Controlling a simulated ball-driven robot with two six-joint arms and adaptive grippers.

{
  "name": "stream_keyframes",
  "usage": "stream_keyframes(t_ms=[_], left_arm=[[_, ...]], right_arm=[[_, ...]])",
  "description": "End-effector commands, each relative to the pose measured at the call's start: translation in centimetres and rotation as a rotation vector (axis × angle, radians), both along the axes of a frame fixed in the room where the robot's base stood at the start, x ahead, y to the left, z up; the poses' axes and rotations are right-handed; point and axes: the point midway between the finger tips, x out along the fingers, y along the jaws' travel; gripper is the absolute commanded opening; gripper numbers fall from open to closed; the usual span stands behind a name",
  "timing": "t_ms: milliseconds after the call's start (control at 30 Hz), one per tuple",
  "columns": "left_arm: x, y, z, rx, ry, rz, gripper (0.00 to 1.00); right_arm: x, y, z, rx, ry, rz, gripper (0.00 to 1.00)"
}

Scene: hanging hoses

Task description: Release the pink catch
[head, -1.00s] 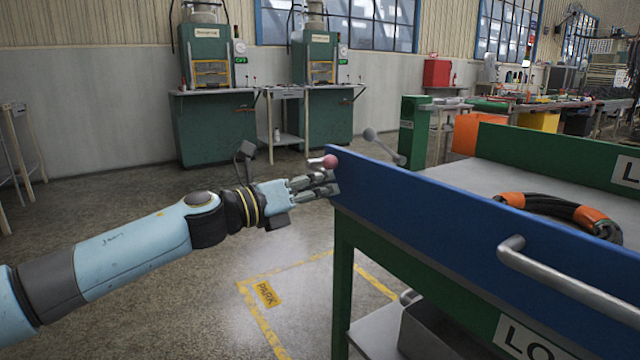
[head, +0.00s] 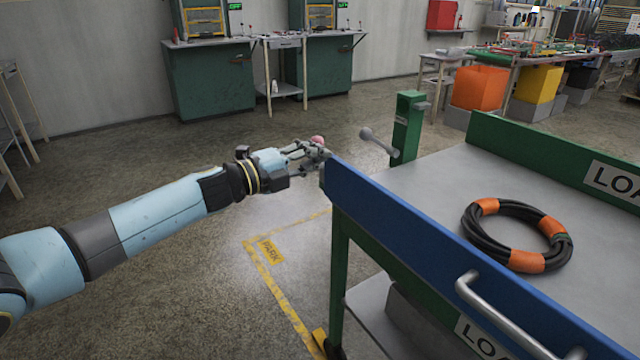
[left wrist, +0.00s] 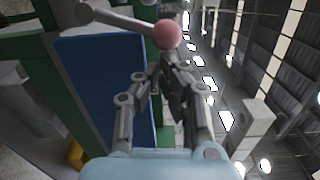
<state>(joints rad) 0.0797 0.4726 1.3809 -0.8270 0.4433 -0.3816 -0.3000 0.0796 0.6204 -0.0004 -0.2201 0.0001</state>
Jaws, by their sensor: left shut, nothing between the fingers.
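The pink catch is a pink ball knob (head: 318,140) at the near left corner of the cart's blue side panel (head: 400,225). My left gripper (head: 322,157) is at that corner, its fingers shut and empty, just below the knob in the head view. In the left wrist view the pink knob (left wrist: 167,34) sits on the end of a grey lever (left wrist: 115,17), just beyond the fingertips (left wrist: 165,75). Whether the fingers touch the knob cannot be told. My right gripper is not in view.
A coiled black hose with orange bands (head: 518,235) lies on the cart's grey top. A grey handle (head: 505,315) sticks out from the blue panel. A green post (head: 407,125) stands behind the cart corner. The floor left of the cart is clear, with a yellow-marked bay (head: 270,250).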

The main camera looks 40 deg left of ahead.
Motion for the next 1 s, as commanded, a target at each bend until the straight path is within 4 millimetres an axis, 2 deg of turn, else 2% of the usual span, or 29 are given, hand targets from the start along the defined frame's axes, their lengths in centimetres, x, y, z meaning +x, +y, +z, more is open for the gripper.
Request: stream_keyframes(t_ms=[33, 300, 1000], left_arm=[[0.1, 0.3, 0.8, -0.035, 0.014, 0.0, 0.0], [0.6, 1.4, 1.4, -0.188, 0.078, 0.0, 0.0], [0.9, 2.2, 1.7, -0.181, 0.075, -0.001, 0.0]], right_arm=[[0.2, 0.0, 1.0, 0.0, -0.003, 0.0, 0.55], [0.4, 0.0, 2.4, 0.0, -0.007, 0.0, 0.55], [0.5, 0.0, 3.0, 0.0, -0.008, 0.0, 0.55]])
